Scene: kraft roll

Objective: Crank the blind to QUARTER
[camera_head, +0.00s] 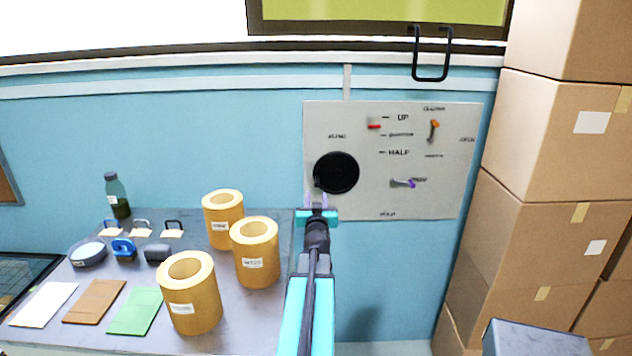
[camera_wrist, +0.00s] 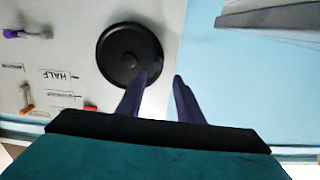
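A pale control panel (camera_head: 450,200) on the blue wall carries a round black crank disc (camera_head: 337,172). The disc also shows in the wrist view (camera_wrist: 112,42). A red pointer (camera_head: 374,126) sits on the scale near the UP mark, above the QUARTER and HALF labels. My gripper (camera_head: 318,199) is just below the disc's lower left edge. In the wrist view, its fingers (camera_wrist: 160,82) are apart with nothing between them. One fingertip overlaps the disc's rim there; I cannot tell if they touch. The crank's handle is hard to make out.
An orange lever (camera_head: 434,128) and a purple lever (camera_head: 404,183) are on the panel's right side. Stacked cartons (camera_head: 550,135) stand at right.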

